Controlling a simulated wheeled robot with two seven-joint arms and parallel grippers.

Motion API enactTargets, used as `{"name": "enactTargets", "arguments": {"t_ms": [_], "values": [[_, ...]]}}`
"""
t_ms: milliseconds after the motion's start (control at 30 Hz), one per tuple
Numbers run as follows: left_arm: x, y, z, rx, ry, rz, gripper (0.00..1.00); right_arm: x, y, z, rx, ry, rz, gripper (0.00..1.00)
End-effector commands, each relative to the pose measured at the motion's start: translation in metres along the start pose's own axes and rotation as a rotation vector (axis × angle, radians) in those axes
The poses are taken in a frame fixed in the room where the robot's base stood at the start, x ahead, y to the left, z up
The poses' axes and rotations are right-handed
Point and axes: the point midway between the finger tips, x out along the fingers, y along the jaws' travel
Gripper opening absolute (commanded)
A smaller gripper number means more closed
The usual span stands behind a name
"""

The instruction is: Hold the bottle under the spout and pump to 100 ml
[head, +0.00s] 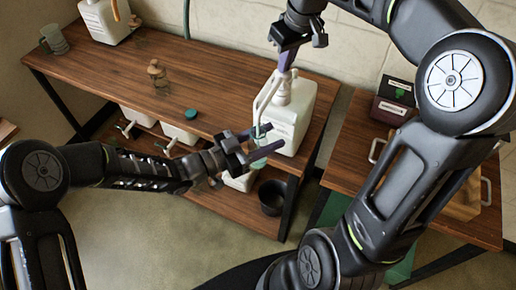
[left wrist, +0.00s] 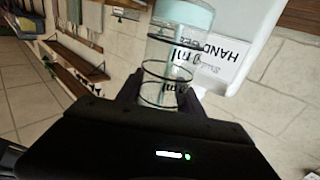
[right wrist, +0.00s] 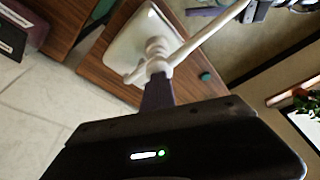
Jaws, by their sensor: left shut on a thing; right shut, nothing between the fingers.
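A white pump bucket (head: 291,118) stands at the right end of the wooden table, with a pale pump head and spout (head: 268,95) on top. My left gripper (head: 256,146) is shut on a small clear bottle (head: 263,156) in front of the bucket, below the spout. In the left wrist view the bottle (left wrist: 170,62) shows dark ring marks and pale green liquid at one end; the exact level is hard to read. My right gripper (head: 287,62) is shut and empty, its fingertips at the top of the pump head (right wrist: 157,55), seemingly touching it.
Another white bucket (head: 103,20) stands at the table's back left, near stacked cups (head: 54,40). A small brown glass bottle (head: 158,72) and a green cap (head: 191,114) are on the table. A black pot (head: 272,197) sits on the lower shelf. Dark boxes (head: 394,98) stand on the right table.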

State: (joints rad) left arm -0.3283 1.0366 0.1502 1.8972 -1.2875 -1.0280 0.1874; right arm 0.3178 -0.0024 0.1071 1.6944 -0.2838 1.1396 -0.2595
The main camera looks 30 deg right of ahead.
Motion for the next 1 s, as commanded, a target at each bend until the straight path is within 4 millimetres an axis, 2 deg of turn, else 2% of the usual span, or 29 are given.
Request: {"name": "enactTargets", "arguments": {"t_ms": [133, 367, 1000], "values": [[0.0, 0.0, 0.0, 0.0, 0.0, 0.0, 0.05, 0.011, -0.001, 0.005, 0.001, -0.01, -0.004, 0.0], [0.0, 0.0, 0.0, 0.0, 0.0, 0.0, 0.06, 0.009, -0.001, 0.004, 0.0, -0.01, -0.004, 0.0], [0.0, 0.0, 0.0, 0.0, 0.0, 0.0, 0.06, -0.042, -0.001, -0.01, 0.0, -0.005, -0.002, 0.0]]}}
